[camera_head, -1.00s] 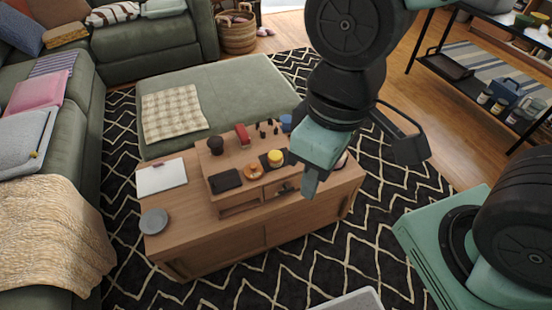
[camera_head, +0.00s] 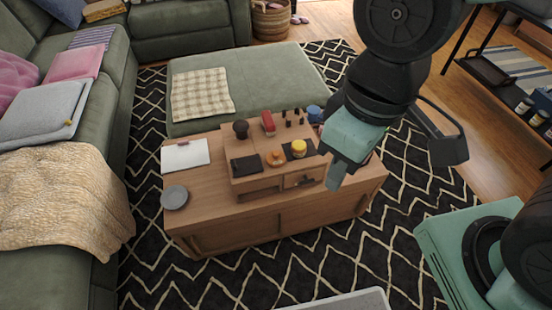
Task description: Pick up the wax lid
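I cannot tell for sure which thing is the wax lid. A small yellow round piece (camera_head: 298,147) sits on a dark square on the wooden organizer, and an orange-brown round piece (camera_head: 275,158) lies to its left. A blue round container (camera_head: 314,113) stands at the organizer's back right. My gripper (camera_head: 337,178) hangs at the right end of the organizer in the picture, pointing down, and hides part of that end. Its fingers overlap in this view, so its opening does not show. I see nothing held in it.
The organizer (camera_head: 259,182) stands on a wooden coffee table (camera_head: 215,222) and also holds a black pad (camera_head: 245,165), a dark knob (camera_head: 240,129) and a red item (camera_head: 268,123). A grey plate (camera_head: 174,197) and clipboard (camera_head: 186,155) lie left. A green ottoman (camera_head: 275,85) stands behind.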

